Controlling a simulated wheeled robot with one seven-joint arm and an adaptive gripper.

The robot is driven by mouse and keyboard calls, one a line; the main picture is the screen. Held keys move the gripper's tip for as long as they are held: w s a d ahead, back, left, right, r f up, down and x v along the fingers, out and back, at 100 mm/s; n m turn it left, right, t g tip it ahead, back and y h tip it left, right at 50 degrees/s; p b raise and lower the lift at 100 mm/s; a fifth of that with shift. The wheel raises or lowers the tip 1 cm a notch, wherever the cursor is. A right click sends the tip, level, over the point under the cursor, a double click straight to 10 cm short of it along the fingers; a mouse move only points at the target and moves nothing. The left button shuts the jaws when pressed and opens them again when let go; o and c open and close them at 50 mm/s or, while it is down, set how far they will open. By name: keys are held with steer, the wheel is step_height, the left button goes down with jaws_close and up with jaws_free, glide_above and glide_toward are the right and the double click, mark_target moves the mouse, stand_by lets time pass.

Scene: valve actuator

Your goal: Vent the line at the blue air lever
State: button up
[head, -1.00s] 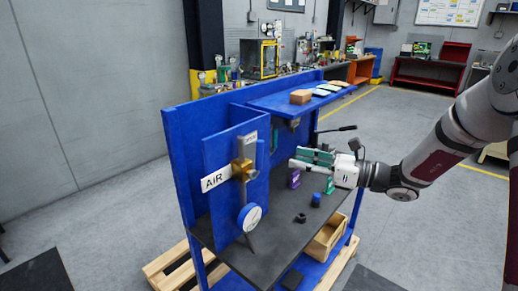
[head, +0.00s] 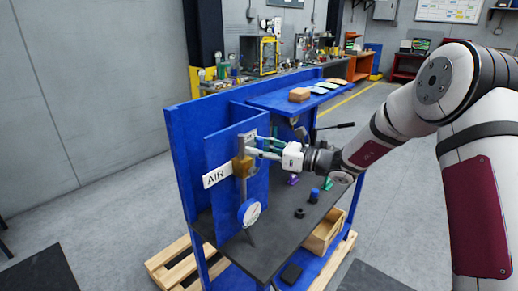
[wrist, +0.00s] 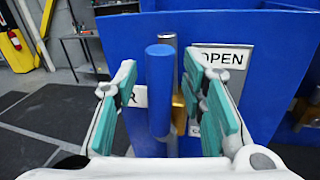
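The blue air lever (wrist: 160,95) stands upright in the wrist view, between the two fingers of my gripper (wrist: 165,100), with a visible gap on each side. My gripper is open. Its teal finger pads point at the panel; how deep the lever lies between them is hard to tell. In the head view my gripper (head: 262,148) is at the panel beside the brass valve (head: 242,168), and I cannot make out the lever there. An OPEN label (wrist: 222,57) is right of the lever in the wrist view. An AIR label (head: 216,175) is left of the valve.
A blue shelf (head: 285,102) with a brown block (head: 299,94) is above right. The dark bench top (head: 275,240) holds small parts. An open wooden box (head: 323,233) is below.

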jaws_close()
steer(key=shift+w, duration=0.1)
steer(key=w+d+f+m+t+b, duration=0.2)
steer(key=w+f+m, duration=0.1)
steer(key=m, duration=0.7)
steer(key=w+d+f+m+t+b, duration=0.2)
steer(key=f+m, duration=0.3)
steer(key=m, duration=0.4)
steer(key=shift+w+d+f+m+t, duration=0.3)
steer(key=shift+w+d+m+t, duration=0.15)
steer(key=shift+t, duration=0.35)
steer(key=shift+f, duration=0.1)
